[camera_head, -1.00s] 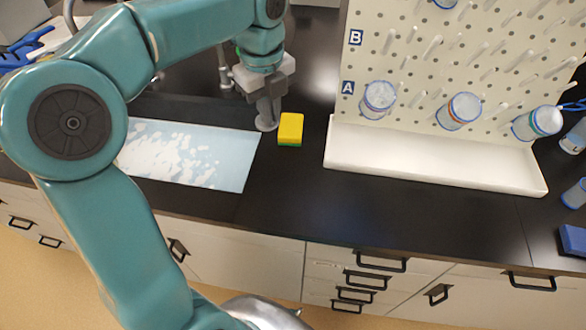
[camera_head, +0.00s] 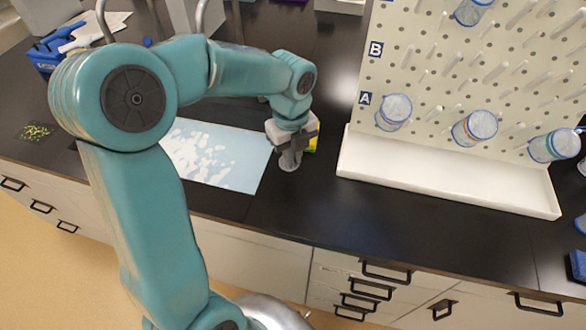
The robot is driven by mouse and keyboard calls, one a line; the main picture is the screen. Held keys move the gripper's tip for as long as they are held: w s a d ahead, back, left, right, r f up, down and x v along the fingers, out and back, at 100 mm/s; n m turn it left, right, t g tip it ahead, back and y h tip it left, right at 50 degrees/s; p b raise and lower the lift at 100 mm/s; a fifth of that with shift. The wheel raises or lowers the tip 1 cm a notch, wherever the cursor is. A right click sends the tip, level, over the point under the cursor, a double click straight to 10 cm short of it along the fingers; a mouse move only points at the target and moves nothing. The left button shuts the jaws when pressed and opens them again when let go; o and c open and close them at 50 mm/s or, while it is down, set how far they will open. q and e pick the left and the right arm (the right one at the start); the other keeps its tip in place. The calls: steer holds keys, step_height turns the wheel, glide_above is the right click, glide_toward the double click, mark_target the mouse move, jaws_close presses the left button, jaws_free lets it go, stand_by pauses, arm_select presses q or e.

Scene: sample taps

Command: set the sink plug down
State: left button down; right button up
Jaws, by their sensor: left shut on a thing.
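My left gripper (camera_head: 290,152) points down over the dark counter, just right of the pale blue mat. It is shut on the sink plug (camera_head: 288,163), a small grey disc at its fingertips. The fingers hide part of the plug. I cannot tell whether the plug touches the counter or hangs just above it. My right gripper is not in view.
A yellow and green sponge (camera_head: 313,144) is close behind the left gripper, partly hidden. The mat (camera_head: 232,179) with white patches lies left. A pegboard (camera_head: 432,80) with jars and a white trough (camera_head: 440,182) stands right. Bare counter (camera_head: 300,210) lies in front.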

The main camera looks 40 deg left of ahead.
arm_select(q)
step_height(320, 180, down, 6)
steer(key=shift+r, duration=0.3)
steer(key=c, duration=1.3)
jaws_free()
steer(key=shift+f, duration=0.2)
steer(key=shift+o, duration=0.2)
